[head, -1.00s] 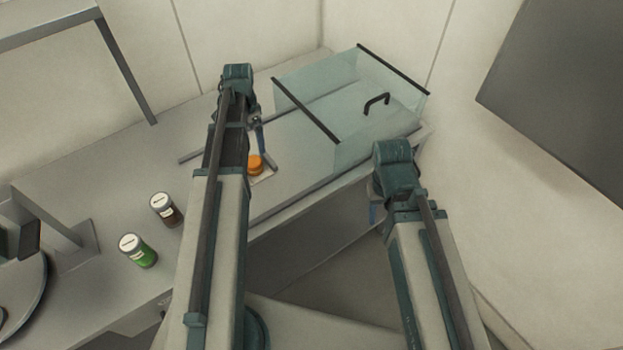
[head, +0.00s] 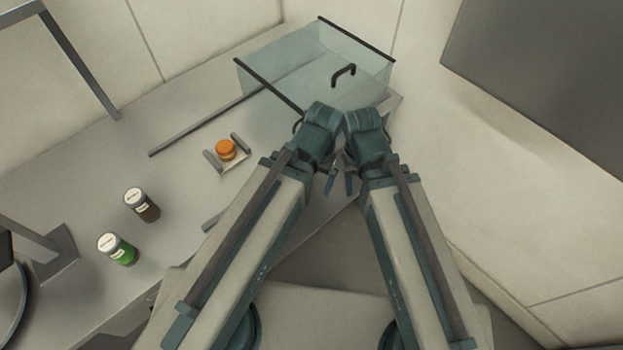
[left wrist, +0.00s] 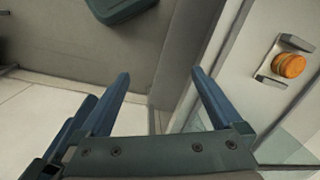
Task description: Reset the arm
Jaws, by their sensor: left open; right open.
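My left arm comes in from the left in the head view, and its gripper (head: 330,180) hangs just off the counter's front edge. In the left wrist view, the left gripper (left wrist: 160,95) has its two blue fingers spread apart with nothing between them. My right gripper (head: 350,182) is close beside the left one in the head view, also off the counter edge, and is open. Its fingertips are small and partly hidden by the wrist. The two wrists are almost touching in the picture.
A clear case (head: 315,65) with a black handle stands at the back of the counter (head: 90,170). An orange round item (head: 226,149) sits between small grey brackets. A brown-filled jar (head: 141,204) and a green-filled jar (head: 118,249) stand at the left.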

